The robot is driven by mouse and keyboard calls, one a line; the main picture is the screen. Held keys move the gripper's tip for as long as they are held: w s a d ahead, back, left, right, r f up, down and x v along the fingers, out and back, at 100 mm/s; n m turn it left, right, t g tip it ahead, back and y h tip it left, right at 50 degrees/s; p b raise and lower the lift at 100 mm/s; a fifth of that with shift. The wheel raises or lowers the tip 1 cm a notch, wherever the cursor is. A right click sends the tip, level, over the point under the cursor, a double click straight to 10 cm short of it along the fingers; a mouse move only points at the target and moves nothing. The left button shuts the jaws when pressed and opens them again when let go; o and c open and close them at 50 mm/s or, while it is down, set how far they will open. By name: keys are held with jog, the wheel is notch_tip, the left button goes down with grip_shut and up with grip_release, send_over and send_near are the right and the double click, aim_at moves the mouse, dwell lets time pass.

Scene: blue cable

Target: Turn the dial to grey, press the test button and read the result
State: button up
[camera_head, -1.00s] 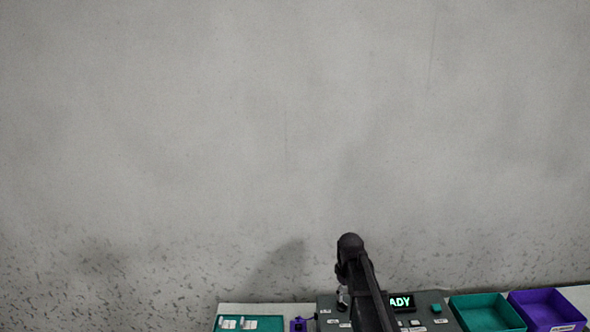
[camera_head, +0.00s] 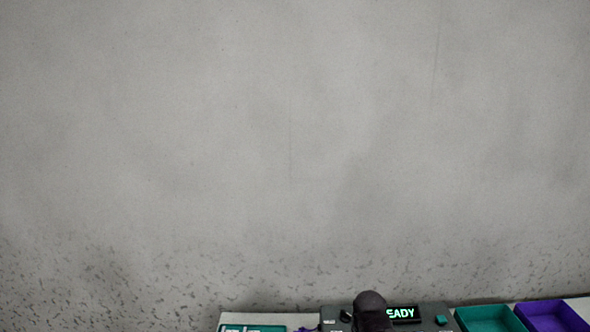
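The dark grey test box (camera_head: 433,309) stands at the bottom edge of the head view. A teal-green button (camera_head: 441,320) sits to the right of the display. A dark round knob (camera_head: 346,316) shows at the box's left part; I cannot tell what it points at. My dark arm stands in front of the box. My gripper's fingers are not in view.
A teal tray (camera_head: 484,309) and a purple tray (camera_head: 548,304) stand right of the box. A teal panel (camera_head: 252,328) with white labels lies at left, with a small purple item (camera_head: 308,329) beside it. A bare grey wall rises behind.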

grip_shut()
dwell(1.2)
